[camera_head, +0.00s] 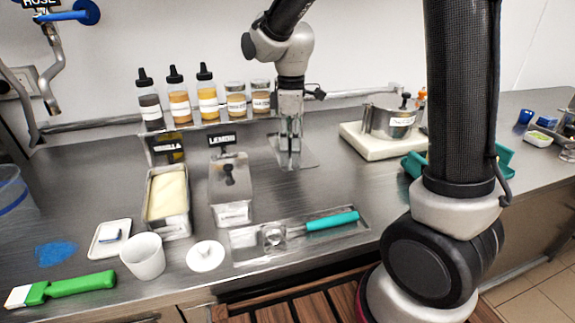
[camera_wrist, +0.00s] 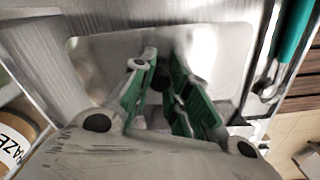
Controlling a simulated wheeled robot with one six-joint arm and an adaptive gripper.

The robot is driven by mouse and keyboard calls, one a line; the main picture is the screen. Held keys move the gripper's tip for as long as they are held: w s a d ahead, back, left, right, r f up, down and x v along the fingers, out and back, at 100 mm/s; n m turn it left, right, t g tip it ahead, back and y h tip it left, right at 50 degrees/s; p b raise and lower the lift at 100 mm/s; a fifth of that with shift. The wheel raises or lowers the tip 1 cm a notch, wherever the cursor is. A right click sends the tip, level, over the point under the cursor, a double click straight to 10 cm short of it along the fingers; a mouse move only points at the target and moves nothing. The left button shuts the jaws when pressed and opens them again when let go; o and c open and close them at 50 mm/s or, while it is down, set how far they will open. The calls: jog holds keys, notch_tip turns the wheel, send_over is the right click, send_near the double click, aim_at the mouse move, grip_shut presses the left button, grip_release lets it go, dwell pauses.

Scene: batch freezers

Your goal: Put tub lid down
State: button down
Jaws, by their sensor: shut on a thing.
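The tub lid (camera_head: 307,158) is a flat metal plate with rounded corners, behind and to the right of the lemon tub (camera_head: 233,212). My gripper (camera_head: 290,146) points down over it and is shut on its dark knob. In the wrist view my gripper's green-padded fingers (camera_wrist: 160,85) pinch the knob above the middle of the lid (camera_wrist: 95,65). The lid looks level, at or very near the counter; I cannot tell whether it touches. The vanilla tub (camera_head: 151,205) stands uncovered with pale yellow contents. The lemon tub has its own lid on.
A tray (camera_head: 245,250) with a teal-handled scoop (camera_head: 330,221) lies in front. Bottles (camera_head: 178,105) and jars stand on a shelf behind. A white slab (camera_head: 358,148) bearing a metal pot (camera_head: 390,122) is to the right. Bare counter (camera_head: 335,185) surrounds the lid.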

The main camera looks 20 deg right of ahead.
aim_at(290, 175)
notch_tip(290, 175, down, 8)
jog(key=shift+r, duration=0.1)
dwell(0.4)
jog(key=c, duration=1.4)
grip_release()
jog(key=shift+o, duration=0.2)
